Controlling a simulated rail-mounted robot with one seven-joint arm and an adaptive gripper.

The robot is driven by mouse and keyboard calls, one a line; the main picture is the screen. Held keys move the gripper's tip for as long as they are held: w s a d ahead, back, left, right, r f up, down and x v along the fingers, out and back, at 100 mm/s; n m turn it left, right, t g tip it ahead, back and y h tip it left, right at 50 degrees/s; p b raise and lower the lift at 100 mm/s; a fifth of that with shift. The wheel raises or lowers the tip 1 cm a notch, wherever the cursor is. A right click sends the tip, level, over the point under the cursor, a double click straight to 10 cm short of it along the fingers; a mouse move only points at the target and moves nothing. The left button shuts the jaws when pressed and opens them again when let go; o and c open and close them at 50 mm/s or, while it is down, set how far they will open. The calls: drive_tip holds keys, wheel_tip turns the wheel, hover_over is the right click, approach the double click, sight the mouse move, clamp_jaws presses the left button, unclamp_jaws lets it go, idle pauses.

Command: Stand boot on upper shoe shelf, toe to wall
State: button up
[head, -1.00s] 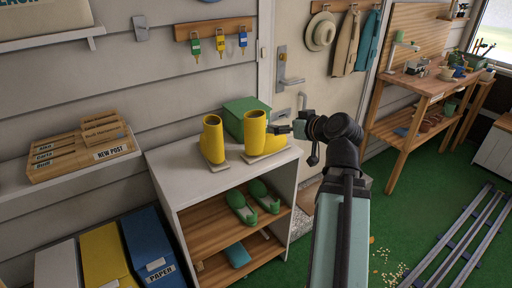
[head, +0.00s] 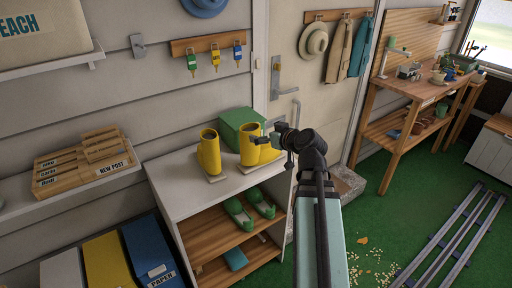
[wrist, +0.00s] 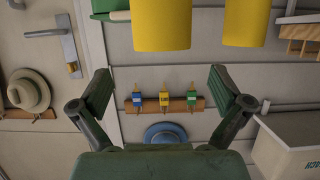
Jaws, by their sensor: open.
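Two yellow boots stand upright on the white top of the shoe unit (head: 168,168). The left boot (head: 209,152) and the right boot (head: 249,148) each rest on a flat pale pad. The right boot's toe points right; the left boot's toe direction is unclear. My gripper (head: 262,140) is at the right boot, partly covering its right side; contact cannot be told. In the wrist view my gripper (wrist: 160,95) is open, with nothing between its fingers; two yellow shafts (wrist: 161,22) show above. The upper wooden shelf (head: 205,235) holds green clogs (head: 238,213).
A green box (head: 238,122) stands behind the boots against the wall. A teal item (head: 235,258) lies on the lower shelf. Keys (head: 214,57) hang on a rack above. A letter tray (head: 85,165) is at left, the door (head: 315,80) at right.

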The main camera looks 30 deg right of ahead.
sight(252, 129)
drive_tip(key=p+x, duration=0.1)
drive_tip(key=x, duration=0.3)
drive_tip(key=shift+w, duration=0.3)
drive_tip(key=x, duration=0.1)
drive_tip(key=p+x, duration=0.1)
drive_tip(key=x, duration=0.1)
drive_tip(key=p+x, duration=0.1)
drive_tip(key=shift+w+a+r, duration=0.15)
drive_tip(key=shift+w+a, duration=0.05)
drive_tip(key=shift+w, duration=0.2)
drive_tip(key=shift+w+f, duration=0.2)
drive_tip(key=c, duration=1.6)
drive_tip(key=shift+r, duration=0.15)
